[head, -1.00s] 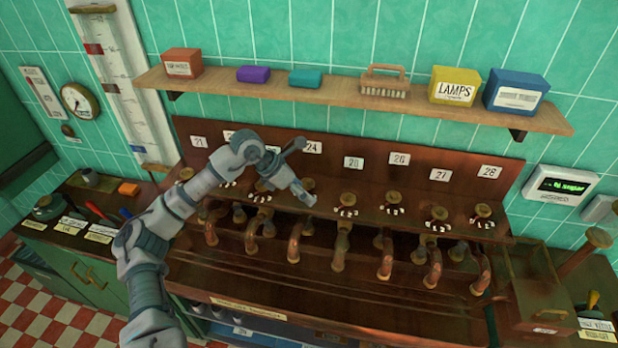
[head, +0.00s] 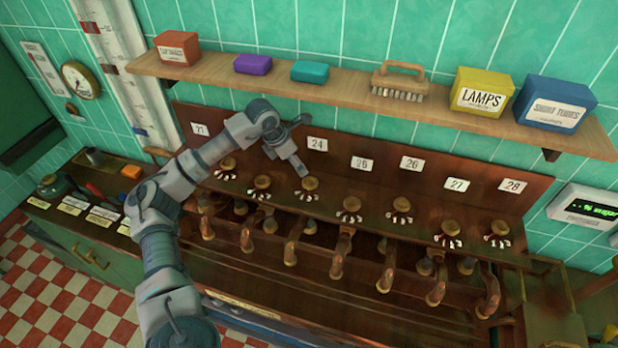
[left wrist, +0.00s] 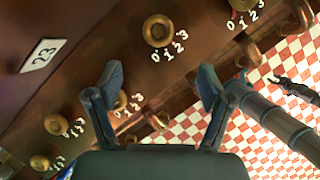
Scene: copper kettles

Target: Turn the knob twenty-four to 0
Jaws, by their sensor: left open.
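The placard 24 (head: 317,144) is on the sloped brown back panel in the head view. Below it is knob twenty-four (head: 309,183), a round brass knob whose dial marks are too small to read. My left gripper (head: 302,171) is just above and beside this knob, apart or touching I cannot tell. In the left wrist view my left gripper (left wrist: 162,82) is open and empty. A brass knob (left wrist: 120,101) with a white 0–3 scale shows by its left finger, partly hidden. Its number is not visible.
Neighbouring knobs (head: 351,204) stand close on both sides in a staggered row, with copper spouts (head: 338,262) below. A wooden shelf (head: 350,98) with boxes runs above. The placard 23 (left wrist: 43,56) shows in the left wrist view.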

